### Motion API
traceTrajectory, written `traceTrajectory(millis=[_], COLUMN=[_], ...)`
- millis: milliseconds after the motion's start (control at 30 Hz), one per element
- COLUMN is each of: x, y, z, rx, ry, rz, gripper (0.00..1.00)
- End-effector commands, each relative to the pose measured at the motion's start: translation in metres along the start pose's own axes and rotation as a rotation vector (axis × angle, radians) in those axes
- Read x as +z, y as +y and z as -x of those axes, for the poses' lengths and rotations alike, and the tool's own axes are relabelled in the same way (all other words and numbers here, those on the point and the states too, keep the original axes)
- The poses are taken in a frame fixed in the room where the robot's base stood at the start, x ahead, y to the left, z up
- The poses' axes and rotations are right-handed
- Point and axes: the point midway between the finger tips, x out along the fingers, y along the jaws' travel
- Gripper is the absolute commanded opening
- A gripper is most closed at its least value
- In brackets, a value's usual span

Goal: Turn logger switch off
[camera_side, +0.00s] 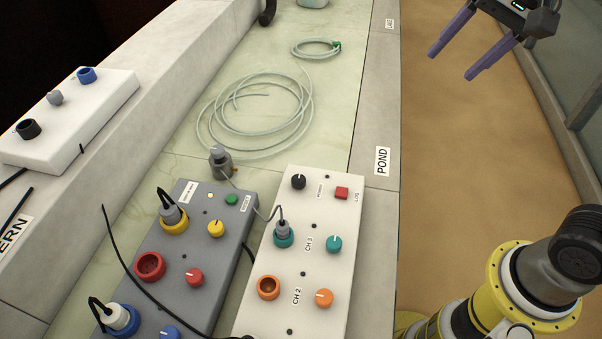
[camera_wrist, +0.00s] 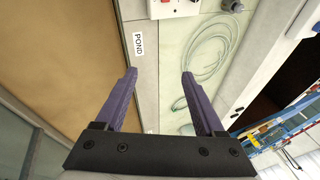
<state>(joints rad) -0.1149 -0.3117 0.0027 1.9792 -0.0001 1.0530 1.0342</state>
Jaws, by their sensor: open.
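A red square switch (camera_side: 342,193) labelled LOG sits at the far right corner of the white box (camera_side: 348,240), next to a black knob (camera_side: 298,181). I cannot tell from its face whether it is on or off. In the wrist view only the end of the white box (camera_wrist: 160,12) shows at the top edge, with a bit of red on it. My gripper (camera_side: 451,64) is open and empty. It hangs over the sandy area at the upper right, well apart from the white box. Its two purple fingers (camera_wrist: 159,74) also show in the wrist view.
A grey box (camera_side: 205,254) with knobs and plugged cables stands left of the white box. A white unit (camera_side: 90,105) sits on the ledge farther left. Coiled clear tubing (camera_side: 305,110) lies beyond the boxes. The sandy strip (camera_side: 455,160) beside the POND label (camera_side: 382,161) is clear.

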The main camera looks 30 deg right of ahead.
Motion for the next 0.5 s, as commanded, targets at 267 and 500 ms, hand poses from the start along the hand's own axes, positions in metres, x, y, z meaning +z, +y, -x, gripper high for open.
traceTrajectory(millis=[267,500], x=[-0.001,0.034], y=[-0.099,-0.157], z=[-0.068,-0.157], rx=[0.114,0.238], ry=[-0.090,-0.143], rz=[-0.206,-0.235], gripper=[0.71,0.71])
